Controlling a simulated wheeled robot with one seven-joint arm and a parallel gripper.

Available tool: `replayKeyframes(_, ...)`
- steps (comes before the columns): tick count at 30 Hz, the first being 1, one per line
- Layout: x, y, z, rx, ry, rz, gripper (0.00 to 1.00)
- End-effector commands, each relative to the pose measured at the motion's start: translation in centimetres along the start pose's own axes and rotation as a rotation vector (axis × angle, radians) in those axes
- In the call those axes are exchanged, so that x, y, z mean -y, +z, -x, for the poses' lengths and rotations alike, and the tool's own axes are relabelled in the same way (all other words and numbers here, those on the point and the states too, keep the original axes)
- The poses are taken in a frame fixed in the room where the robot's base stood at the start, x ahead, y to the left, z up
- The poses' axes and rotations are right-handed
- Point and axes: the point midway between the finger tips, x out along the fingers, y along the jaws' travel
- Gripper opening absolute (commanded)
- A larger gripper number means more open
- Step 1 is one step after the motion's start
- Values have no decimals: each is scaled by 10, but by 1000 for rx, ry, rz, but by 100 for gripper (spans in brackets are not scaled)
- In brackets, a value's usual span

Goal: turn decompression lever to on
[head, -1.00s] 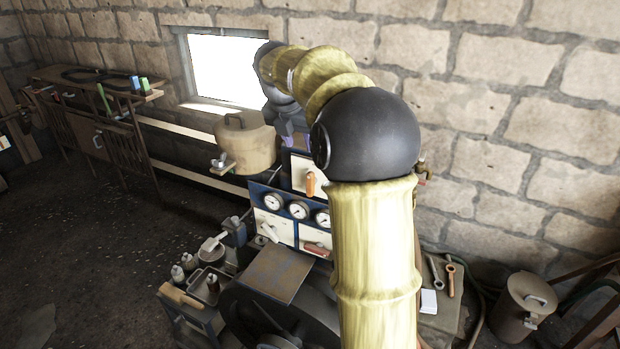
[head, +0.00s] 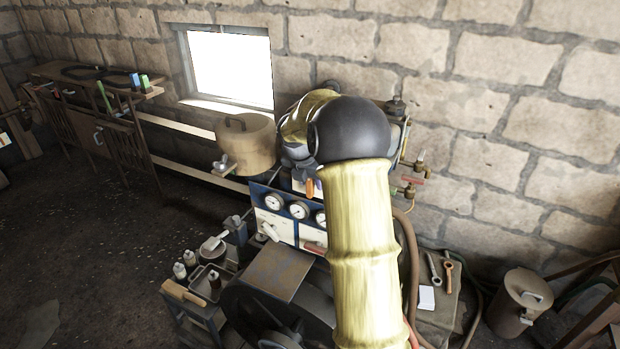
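The engine's blue panel carries an orange-handled lever (head: 310,188) on a pale plate near its top, half covered by my arm. Lower on the panel are a white-handled lever (head: 269,231) on the left and a red-handled lever (head: 314,248) on the right. No label is legible, so I cannot tell which is the decompression lever. My gripper (head: 313,180) is just above or beside the orange lever, mostly hidden behind my own arm. I cannot see whether its fingers touch the lever or how far apart they are.
Round gauges (head: 299,209) sit between the upper and lower levers. A large tan pot (head: 245,143) stands left of my wrist. Pipes with red-handled valves (head: 412,179) are at the right. A cart with bottles (head: 190,262) stands at the lower left.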

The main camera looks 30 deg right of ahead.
Motion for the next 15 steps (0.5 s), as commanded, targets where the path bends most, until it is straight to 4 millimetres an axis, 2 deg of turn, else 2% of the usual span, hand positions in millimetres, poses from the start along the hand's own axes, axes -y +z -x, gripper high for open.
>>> replayKeyframes(9,0,0,-2,1,1,0,38)
replayKeyframes(15,0,0,-2,1,1,0,0)
